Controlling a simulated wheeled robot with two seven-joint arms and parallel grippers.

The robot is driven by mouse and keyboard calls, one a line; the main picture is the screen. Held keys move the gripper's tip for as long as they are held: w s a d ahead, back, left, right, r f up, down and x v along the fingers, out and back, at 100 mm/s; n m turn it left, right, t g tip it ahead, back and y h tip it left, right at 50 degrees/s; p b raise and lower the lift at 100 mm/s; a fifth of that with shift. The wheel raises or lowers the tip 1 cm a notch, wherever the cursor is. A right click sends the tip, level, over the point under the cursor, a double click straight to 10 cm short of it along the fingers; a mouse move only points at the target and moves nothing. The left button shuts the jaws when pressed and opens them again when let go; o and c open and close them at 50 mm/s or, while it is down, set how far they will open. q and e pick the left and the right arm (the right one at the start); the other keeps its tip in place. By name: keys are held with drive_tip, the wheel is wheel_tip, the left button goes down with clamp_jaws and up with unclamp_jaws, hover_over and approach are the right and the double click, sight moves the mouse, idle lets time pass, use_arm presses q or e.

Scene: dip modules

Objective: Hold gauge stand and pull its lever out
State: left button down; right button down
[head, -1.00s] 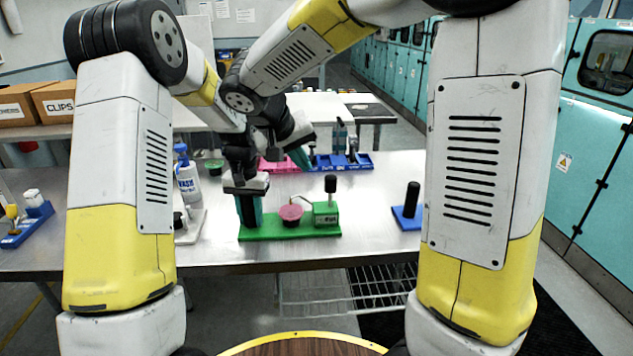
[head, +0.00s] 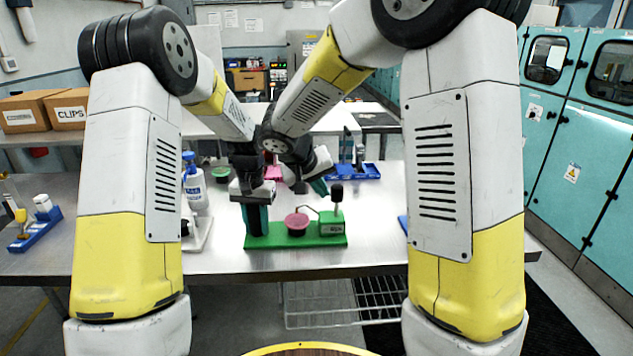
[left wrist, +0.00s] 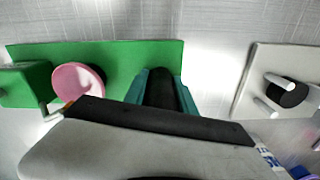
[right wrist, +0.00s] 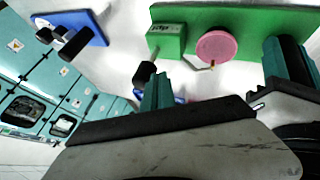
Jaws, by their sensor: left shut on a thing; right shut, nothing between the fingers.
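The gauge stand has a green base (head: 290,241) with a pink round dish (head: 297,223) in the middle. A green block (head: 332,226) at its right end carries an upright stem with a black knob (head: 337,193). A thin bent wire runs between block and dish. My left gripper (head: 257,218) is shut on the black post (left wrist: 160,92) at the base's left end, which stands between its teal fingers. My right gripper (head: 319,187) is shut and empty, behind and left of the black knob. In the right wrist view its fingertips (right wrist: 157,82) are close beside the knob; contact is unclear.
A white plate with pegs (left wrist: 285,92) and a wash bottle (head: 193,185) stand left of the stand. A blue base with a black post (right wrist: 72,32) is to its right, mostly hidden by my arm in the head view. A blue tray (head: 355,173) lies behind.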

drive_tip(key=shift+w+d+f, duration=0.2)
drive_tip(key=shift+w+f, duration=0.05)
drive_tip(key=shift+f, duration=0.15)
drive_tip(key=shift+d, duration=0.15)
drive_tip(key=shift+d+y, duration=0.2)
drive_tip(key=shift+y, duration=0.1)
drive_tip(key=shift+d+r, duration=0.1)
drive_tip(key=shift+d, duration=0.05)
drive_tip(key=shift+d+r+m+y, duration=0.15)
drive_tip(key=shift+d+m+y, duration=0.25)
drive_tip(key=shift+d+y, duration=0.25)
drive_tip(key=d+y, duration=0.3)
drive_tip(key=shift+m, duration=0.4)
drive_tip(key=shift+d, duration=0.95)
use_arm(q)
drive_tip(key=shift+a, duration=0.15)
use_arm(e)
drive_tip(key=shift+s+d+f, duration=0.1)
drive_tip(key=shift+d+f, duration=0.15)
